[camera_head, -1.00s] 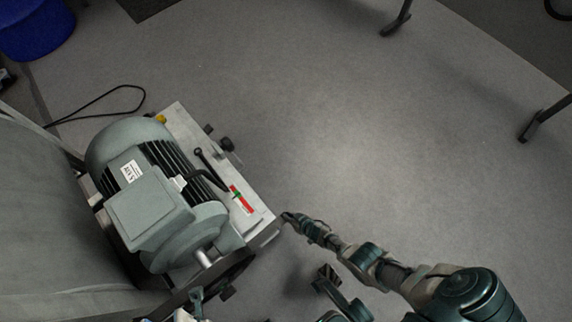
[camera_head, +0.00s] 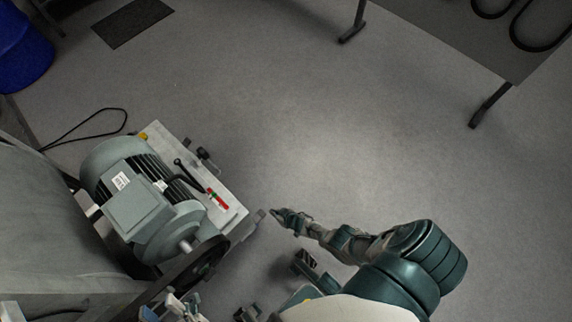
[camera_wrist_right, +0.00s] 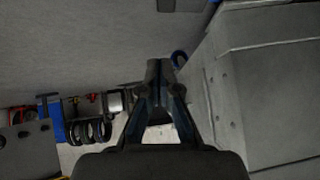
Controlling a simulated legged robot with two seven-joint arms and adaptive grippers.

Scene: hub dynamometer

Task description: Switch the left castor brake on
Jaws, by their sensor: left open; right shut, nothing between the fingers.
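A grey motor (camera_head: 140,205) sits on a pale bench top (camera_head: 190,150) at the left of the head view. I cannot make out the left castor brake. My right gripper (camera_head: 274,214) is shut and empty, just right of the top's near right corner; it also shows in the right wrist view (camera_wrist_right: 158,70), with nothing between its fingers. My left gripper (camera_head: 176,309) is open at the bottom edge, below the motor, and partly cut off.
A dark wheel (camera_head: 205,262) is at the bench's near side. A black cable (camera_head: 88,125) lies on the floor behind it. A blue bin (camera_head: 22,48) stands at the far left, and a grey table (camera_head: 470,35) at the upper right. The middle floor is clear.

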